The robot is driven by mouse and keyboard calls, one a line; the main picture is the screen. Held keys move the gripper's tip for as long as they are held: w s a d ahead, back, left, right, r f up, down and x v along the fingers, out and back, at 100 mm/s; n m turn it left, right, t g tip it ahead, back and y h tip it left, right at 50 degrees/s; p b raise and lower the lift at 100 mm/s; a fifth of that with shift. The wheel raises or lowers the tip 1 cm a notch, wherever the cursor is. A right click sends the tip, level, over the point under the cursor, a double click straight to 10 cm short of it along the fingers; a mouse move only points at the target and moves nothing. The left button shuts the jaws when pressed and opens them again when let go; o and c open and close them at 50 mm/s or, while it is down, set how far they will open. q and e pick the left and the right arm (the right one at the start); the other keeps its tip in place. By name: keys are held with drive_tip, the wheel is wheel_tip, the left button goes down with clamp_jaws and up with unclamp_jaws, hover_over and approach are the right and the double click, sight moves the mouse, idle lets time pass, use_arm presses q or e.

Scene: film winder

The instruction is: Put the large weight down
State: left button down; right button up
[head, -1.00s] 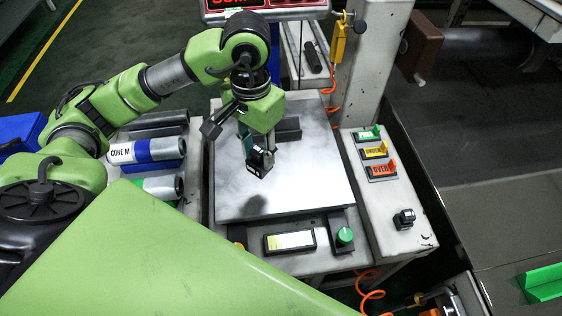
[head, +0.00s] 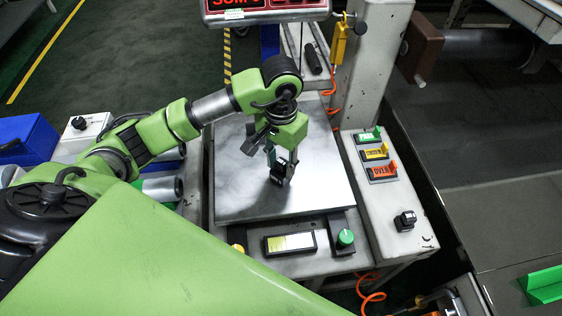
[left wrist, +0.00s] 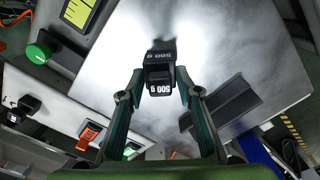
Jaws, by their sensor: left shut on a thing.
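The large weight is a black block marked 500 g; it shows in the left wrist view (left wrist: 160,70) and in the head view (head: 281,173). My left gripper (left wrist: 158,88) is shut on it, one finger on each side, and also shows in the head view (head: 279,160). The weight hangs upright over the middle of the grey metal scale plate (head: 240,195), very low. I cannot tell if it touches the plate. My right gripper is not in view.
A red display (head: 265,14) is behind the plate. A green button (head: 345,238) is at its front. The plate's left and front are clear.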

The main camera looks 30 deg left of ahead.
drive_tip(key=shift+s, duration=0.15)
use_arm(q)
drive_tip(key=c, duration=1.5)
unclamp_jaws()
drive_tip(key=shift+f, duration=0.1)
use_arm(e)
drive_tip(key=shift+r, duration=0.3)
